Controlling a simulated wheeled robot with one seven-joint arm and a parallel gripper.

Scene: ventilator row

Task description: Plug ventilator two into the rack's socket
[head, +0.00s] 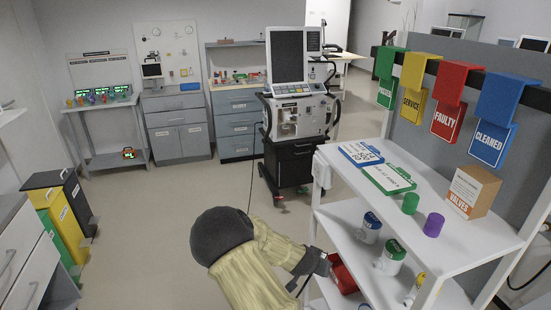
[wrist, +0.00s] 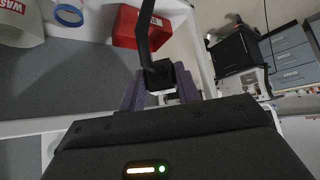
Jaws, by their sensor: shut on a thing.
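The ventilator (head: 298,110), a white and grey unit with a screen on a dark wheeled cart, stands on the floor at centre; I cannot read a number on it. A thin dark cable (head: 250,172) runs down from beside it behind my arm. My gripper (wrist: 160,88) is shut on a black plug (wrist: 158,75) with a thick black lead rising from it. In the head view my gripper (head: 322,266) is at the left end of the white rack (head: 432,219), close to its lower shelf. I cannot make out the rack's socket in either view.
A red bin (head: 343,274) sits on the rack just right of my gripper, and also shows in the wrist view (wrist: 137,27). Bottles (head: 391,257) and a cardboard box (head: 468,191) are on the shelves. Floor left of the ventilator is clear.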

